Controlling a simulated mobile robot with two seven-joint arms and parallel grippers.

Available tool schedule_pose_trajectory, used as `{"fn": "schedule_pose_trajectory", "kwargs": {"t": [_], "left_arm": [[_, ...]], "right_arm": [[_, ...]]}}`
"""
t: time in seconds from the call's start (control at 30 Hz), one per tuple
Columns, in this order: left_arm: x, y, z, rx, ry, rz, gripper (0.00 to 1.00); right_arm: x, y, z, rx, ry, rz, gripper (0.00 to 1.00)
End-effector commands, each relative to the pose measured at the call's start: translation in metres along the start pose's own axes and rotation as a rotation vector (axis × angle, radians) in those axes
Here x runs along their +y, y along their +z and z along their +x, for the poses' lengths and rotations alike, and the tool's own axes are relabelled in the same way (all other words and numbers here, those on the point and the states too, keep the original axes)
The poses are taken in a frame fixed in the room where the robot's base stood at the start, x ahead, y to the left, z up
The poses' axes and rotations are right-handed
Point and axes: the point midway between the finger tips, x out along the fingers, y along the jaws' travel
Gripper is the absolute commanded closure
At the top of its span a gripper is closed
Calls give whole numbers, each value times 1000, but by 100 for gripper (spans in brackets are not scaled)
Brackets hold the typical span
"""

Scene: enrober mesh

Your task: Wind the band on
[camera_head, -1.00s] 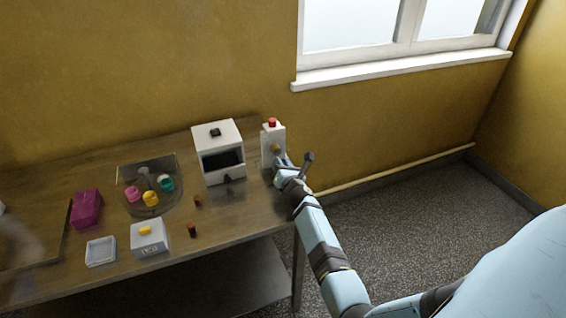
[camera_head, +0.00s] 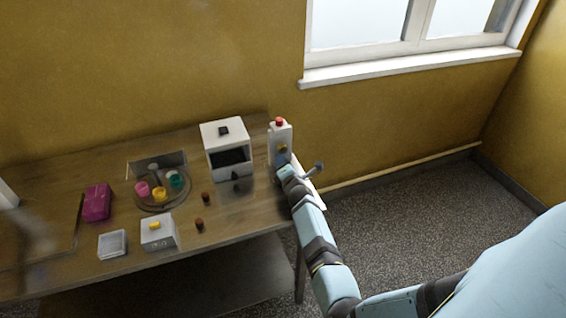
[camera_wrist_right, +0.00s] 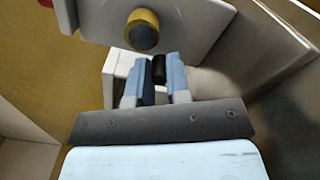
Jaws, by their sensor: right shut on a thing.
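A white upright unit (camera_head: 277,146) with a red top (camera_head: 280,122) stands at the table's right end. Its yellow hub (camera_head: 283,148) has a dark centre and shows large in the right wrist view (camera_wrist_right: 142,30). My right gripper (camera_head: 284,172) is just below this hub. In the right wrist view its blue fingers (camera_wrist_right: 160,72) are shut on a small black grip (camera_wrist_right: 159,68). What joins the grip to the unit is hidden. A white box (camera_head: 226,138) with a dark front opening stands left of the unit; no band can be made out. My left gripper is not in view.
A round tray (camera_head: 148,206) holds pink, yellow and teal pieces.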

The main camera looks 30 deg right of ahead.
Motion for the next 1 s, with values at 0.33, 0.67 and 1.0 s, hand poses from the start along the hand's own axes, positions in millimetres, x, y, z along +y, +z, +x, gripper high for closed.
{"fn": "schedule_pose_trajectory", "kwargs": {"t": [0.33, 0.67, 1.0], "left_arm": [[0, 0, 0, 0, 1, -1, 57], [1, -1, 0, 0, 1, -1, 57], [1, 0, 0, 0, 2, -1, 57]], "right_arm": [[1, 1, 1, -1, 2, 9, 100], [1, 1, 0, -1, 1, 8, 58], [1, -2, 1, 0, 1, 8, 58]]}}
